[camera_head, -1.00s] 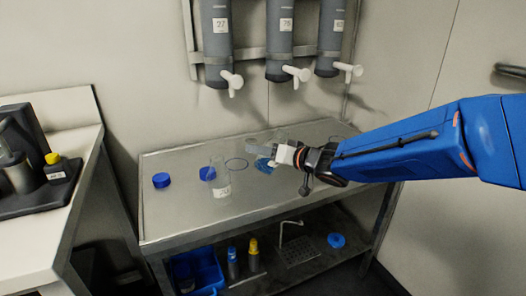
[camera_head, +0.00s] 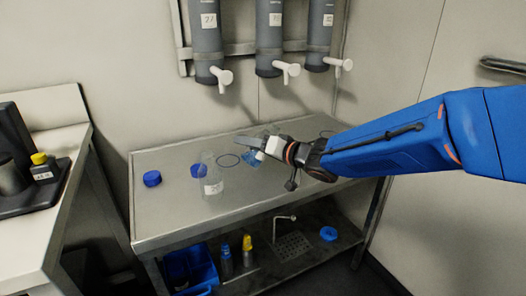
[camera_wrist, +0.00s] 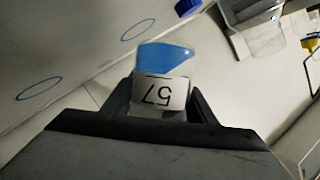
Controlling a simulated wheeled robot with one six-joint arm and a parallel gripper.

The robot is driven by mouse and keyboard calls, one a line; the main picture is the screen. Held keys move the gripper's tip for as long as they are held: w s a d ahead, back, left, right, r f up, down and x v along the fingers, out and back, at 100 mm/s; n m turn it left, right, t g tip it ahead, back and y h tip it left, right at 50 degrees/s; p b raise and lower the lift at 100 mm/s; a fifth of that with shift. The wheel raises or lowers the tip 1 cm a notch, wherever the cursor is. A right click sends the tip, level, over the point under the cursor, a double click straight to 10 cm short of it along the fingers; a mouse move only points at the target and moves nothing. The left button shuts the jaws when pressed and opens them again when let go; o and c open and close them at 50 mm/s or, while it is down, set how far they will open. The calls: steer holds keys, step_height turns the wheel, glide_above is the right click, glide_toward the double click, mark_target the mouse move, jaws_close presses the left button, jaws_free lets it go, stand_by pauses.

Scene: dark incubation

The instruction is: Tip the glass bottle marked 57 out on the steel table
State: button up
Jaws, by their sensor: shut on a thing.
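My gripper (camera_head: 262,147) is shut on the glass bottle marked 57 (camera_wrist: 161,88) above the steel table (camera_head: 165,216). In the wrist view the fingers (camera_wrist: 160,112) sit on either side of its white label, which reads upside down. Blue liquid shows in the bottle beyond the label with a slanted surface, so the bottle looks tilted. In the head view only a bluish patch of the bottle (camera_head: 252,158) shows beneath my gripper. Whether liquid is leaving its mouth cannot be told.
Another clear labelled bottle (camera_head: 211,180) stands on the table, left of my gripper. Blue caps (camera_head: 152,178) and thin blue rings (camera_head: 229,160) are near it. Grey dispensers with white taps (camera_head: 270,40) hang on the wall behind. A lower shelf holds a blue bin (camera_head: 205,267).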

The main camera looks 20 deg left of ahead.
stand_by(0.4)
steer(key=shift+s+a+r+m+y, duration=0.15)
steer(key=shift+r+m+y, duration=0.05)
steer(key=shift+r+m, duration=0.2)
steer(key=shift+s+a+r+m+y, duration=0.15)
steer(key=shift+r+m+y, duration=0.1)
steer(key=shift+m, duration=0.15)
steer(key=shift+s+a+r+m+y, duration=0.1)
steer(key=shift+r+m+y, duration=0.1)
steer(key=shift+r+m, duration=0.15)
steer(key=shift+s+a+r+m+y, duration=0.1)
steer(key=shift+r+m+y, duration=0.05)
steer(key=shift+r+m, duration=0.2)
steer(key=shift+r, duration=0.1)
stand_by(0.5)
steer(key=shift+s+r+m+y, duration=0.15)
steer(key=shift+r+m+y, duration=0.15)
steer(key=shift+r+m, duration=0.45)
